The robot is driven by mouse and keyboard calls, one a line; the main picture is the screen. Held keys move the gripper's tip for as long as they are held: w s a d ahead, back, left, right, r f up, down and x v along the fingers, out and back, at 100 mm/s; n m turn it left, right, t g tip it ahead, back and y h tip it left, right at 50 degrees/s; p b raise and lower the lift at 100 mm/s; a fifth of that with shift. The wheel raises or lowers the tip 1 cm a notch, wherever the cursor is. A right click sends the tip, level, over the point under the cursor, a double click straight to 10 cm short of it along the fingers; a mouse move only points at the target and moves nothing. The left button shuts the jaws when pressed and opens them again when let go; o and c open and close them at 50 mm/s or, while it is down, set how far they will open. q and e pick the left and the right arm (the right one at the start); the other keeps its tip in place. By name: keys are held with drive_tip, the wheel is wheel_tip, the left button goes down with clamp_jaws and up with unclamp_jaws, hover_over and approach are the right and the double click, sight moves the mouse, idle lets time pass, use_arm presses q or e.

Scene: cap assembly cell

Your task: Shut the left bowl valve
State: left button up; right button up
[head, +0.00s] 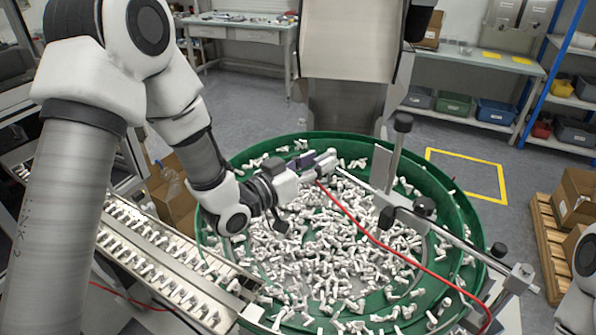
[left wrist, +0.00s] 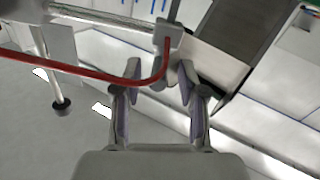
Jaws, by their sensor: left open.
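The green bowl (head: 477,235) is filled with many small white parts. A metal rod crosses above it, and a red hose (head: 365,232) runs to the rod's far-left end. In the left wrist view the red hose (left wrist: 90,72) bends into a light metal fitting (left wrist: 168,36). A small grey piece below the fitting, which looks like the valve (left wrist: 170,74), lies just beyond the fingertips. My left gripper (head: 326,162) is beside the rod's end; in the left wrist view the gripper (left wrist: 160,98) is open, with nothing visibly clamped. The valve's handle position is unclear. My right gripper is not in view.
A black-knobbed post (head: 398,150) and clamps hold the rod over the bowl. A metal feed track (head: 165,265) meets the bowl at left. Cardboard boxes (head: 575,195) on a pallet stand at right. Workbenches and shelves are behind.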

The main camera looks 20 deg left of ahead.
use_arm(q)
drive_tip(key=v, duration=0.7)
drive_tip(key=shift+s, duration=0.25)
drive_tip(key=shift+a, duration=0.1)
